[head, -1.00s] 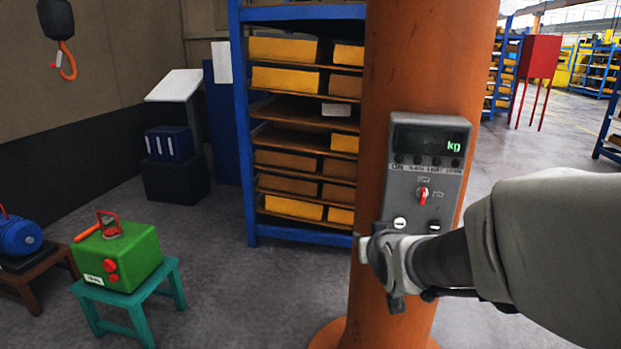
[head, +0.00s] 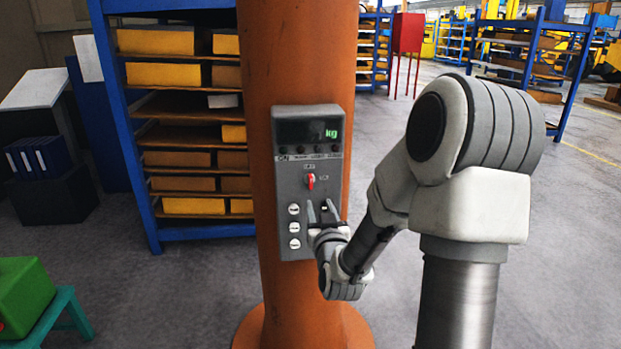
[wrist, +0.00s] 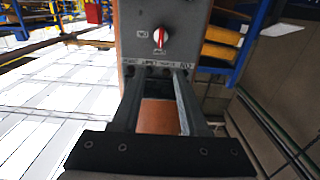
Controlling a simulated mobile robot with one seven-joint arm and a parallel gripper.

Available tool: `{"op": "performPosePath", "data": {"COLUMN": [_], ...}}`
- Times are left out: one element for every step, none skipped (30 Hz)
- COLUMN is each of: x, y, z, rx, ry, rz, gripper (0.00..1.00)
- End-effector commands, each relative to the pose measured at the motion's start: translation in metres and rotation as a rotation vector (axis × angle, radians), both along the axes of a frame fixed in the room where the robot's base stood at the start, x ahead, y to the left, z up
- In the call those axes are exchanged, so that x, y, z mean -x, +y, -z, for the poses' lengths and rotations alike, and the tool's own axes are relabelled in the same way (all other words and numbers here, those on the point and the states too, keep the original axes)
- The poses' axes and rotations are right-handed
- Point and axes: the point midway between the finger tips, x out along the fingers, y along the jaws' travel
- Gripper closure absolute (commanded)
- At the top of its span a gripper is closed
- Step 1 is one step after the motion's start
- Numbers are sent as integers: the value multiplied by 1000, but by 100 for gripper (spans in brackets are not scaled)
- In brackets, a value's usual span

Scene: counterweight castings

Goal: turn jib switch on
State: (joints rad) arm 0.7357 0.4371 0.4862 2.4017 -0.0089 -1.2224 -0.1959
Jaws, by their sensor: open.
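A grey control box (head: 287,215) is mounted on an orange column (head: 292,55). A red rotary switch (head: 310,181) sits in the middle of its face, its handle upright, with small labels above it and to its right. The same switch (wrist: 160,37) shows near the top of the wrist view, where the box appears upside down. My gripper (head: 322,208) is open and empty, its fingers pointing up just below the switch in the head view. In the wrist view both fingertips (wrist: 156,72) are apart, with the switch beyond them; contact with the box cannot be told.
The box also has a display (head: 310,130) reading "kg" and white buttons (head: 294,227) at lower left. A blue shelf rack (head: 180,229) with yellow and brown blocks stands behind at left. A green box (head: 22,290) sits on a teal stool (head: 68,310).

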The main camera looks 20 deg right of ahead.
Motion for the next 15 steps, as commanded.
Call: {"op": "performPosePath", "data": {"x": [-10, -15, -22, -27, -33, -40, -45, -50, -57, -62, -67, -74, -79, -84, -91], "y": [-3, -4, -6, -8, -9, -11, -13, -14, -16, -18, -19, -21, -23, -24, -26], "z": [-2, -2, -2, -2, -2, -2, -2, -2, -2, -2, -2, -2, -2, -2, -2], "rx": [-3, -3, -3, -3, -3, -3, -3, -3, -2, -3, -3, -3, -2, -2, -3], "ry": [0, 0, 0, 0, 0, 1, 0, 0, 1, 0, 1, 0, 0, 1, 1], "rz": [0, 0, 0, 0, 0, 0, 0, 0, 0, 0, 0, 0, 0, 0, -1], "gripper": [56, 56, 56, 56, 56, 56, 56, 56, 56, 56, 56, 56, 56, 56, 56]}}
